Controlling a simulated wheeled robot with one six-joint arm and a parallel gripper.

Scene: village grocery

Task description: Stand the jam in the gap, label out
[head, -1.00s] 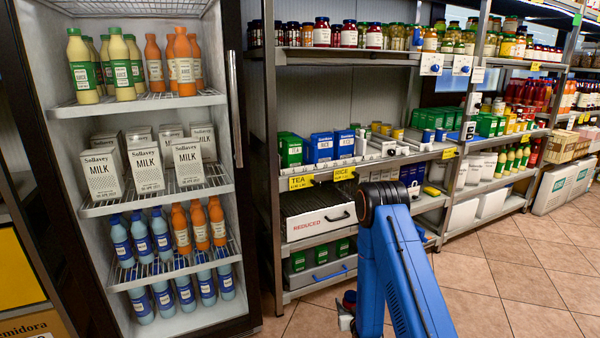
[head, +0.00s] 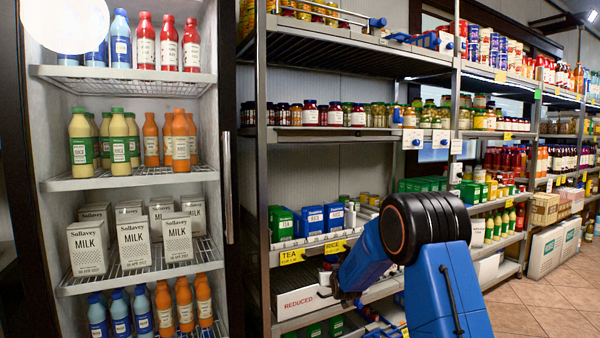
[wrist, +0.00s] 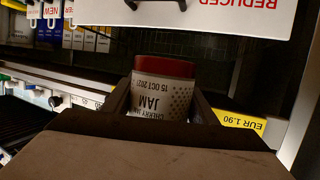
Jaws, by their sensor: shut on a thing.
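The jam is a jar with a red lid (wrist: 163,67) and a pale label (wrist: 160,100) reading JAM and 15 OCT 2021. In the wrist view my gripper (wrist: 163,104) is shut on it, one dark finger on each side; the label faces the wrist camera. In the head view my arm bends down-left towards the REDUCED bin, and the jar cannot be made out there. A row of dark jars with labels (head: 309,114) stands on the shelf above the tea and rice. I cannot clearly make out a gap in that row.
The REDUCED bin's front (head: 300,302) is close to my arm's end and shows across the top of the wrist view (wrist: 215,14). A yellow price tag (wrist: 240,121) is right of the jar. The milk fridge (head: 228,190) stands left. Floor (head: 525,300) is clear at right.

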